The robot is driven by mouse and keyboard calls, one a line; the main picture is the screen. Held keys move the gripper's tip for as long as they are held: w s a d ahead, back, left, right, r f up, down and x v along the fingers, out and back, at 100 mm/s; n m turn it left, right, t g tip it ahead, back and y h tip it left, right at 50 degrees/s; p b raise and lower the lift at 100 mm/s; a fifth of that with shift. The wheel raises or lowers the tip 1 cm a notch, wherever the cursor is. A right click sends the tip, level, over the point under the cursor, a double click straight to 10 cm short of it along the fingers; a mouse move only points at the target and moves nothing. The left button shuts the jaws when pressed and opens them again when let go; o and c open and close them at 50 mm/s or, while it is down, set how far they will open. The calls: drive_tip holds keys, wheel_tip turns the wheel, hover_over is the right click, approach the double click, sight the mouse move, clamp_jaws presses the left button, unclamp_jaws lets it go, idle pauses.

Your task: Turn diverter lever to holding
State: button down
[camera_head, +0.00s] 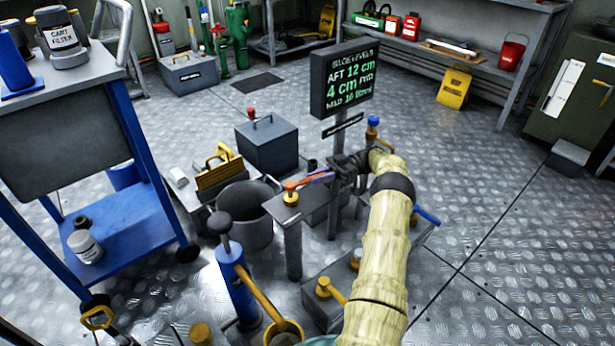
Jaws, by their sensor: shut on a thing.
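A red-orange lever (308,182) with a purple-blue part lies nearly level on top of a grey post (292,240). It has an orange knob and yellow hub at its left end; I take it as the diverter lever. My gripper (337,170), dark and small at the end of my cream arm, is at the lever's right end and shut on it. The fingertips are hard to make out. No holding mark is legible.
A display sign (343,78) stands just behind my gripper. A blue hand pump (236,280) with a yellow handle stands at front left, near a dark bucket (245,215) and grey box (267,143). A blue cart (120,210) is at left. Open floor lies right.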

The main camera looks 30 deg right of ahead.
drive_tip(key=shift+w, duration=0.2)
drive_tip(key=shift+s+d, duration=0.1)
drive_tip(key=shift+d, duration=0.1)
drive_tip(key=c, duration=1.3)
unclamp_jaws()
drive_tip(key=shift+a, duration=0.1)
drive_tip(key=shift+c, duration=0.2)
drive_tip(key=shift+a, duration=0.15)
